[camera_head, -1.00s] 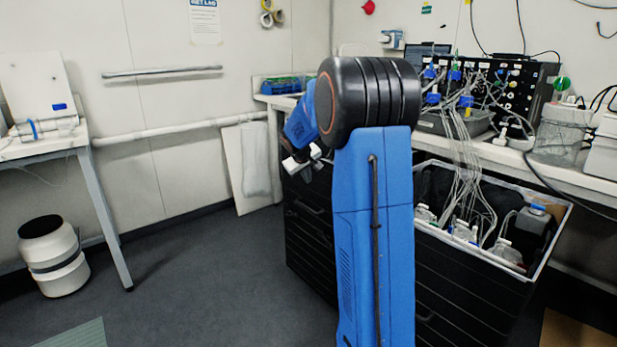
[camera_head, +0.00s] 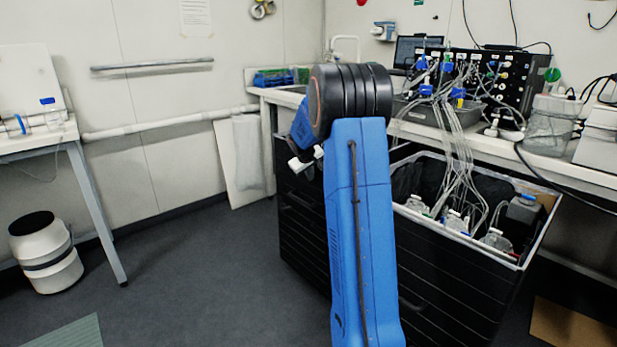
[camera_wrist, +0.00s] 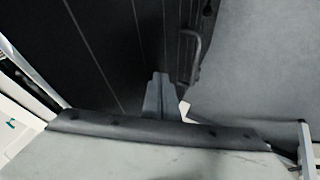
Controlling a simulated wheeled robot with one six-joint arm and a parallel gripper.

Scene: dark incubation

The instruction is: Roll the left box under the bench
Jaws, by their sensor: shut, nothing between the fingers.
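The left box (camera_head: 304,228) is a tall black chest with ribbed sides and a handle, standing at the front of the bench (camera_head: 415,131) in the head view. My arm hides where it meets the open box on the right. My gripper (camera_head: 304,162) shows as a small pale end by the left box's upper part, partly hidden behind my blue arm. In the wrist view my gripper (camera_wrist: 159,96) is shut and empty. The black box side (camera_wrist: 105,45) and its dark handle (camera_wrist: 191,55) lie beyond the fingers. I cannot tell whether they touch.
The right black box (camera_head: 450,290) is open, with bottles and tubes running up to equipment on the bench. At left stand a white table (camera_head: 40,143) and a white bucket (camera_head: 45,252). The grey floor (camera_head: 190,270) between the bucket and left box is clear.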

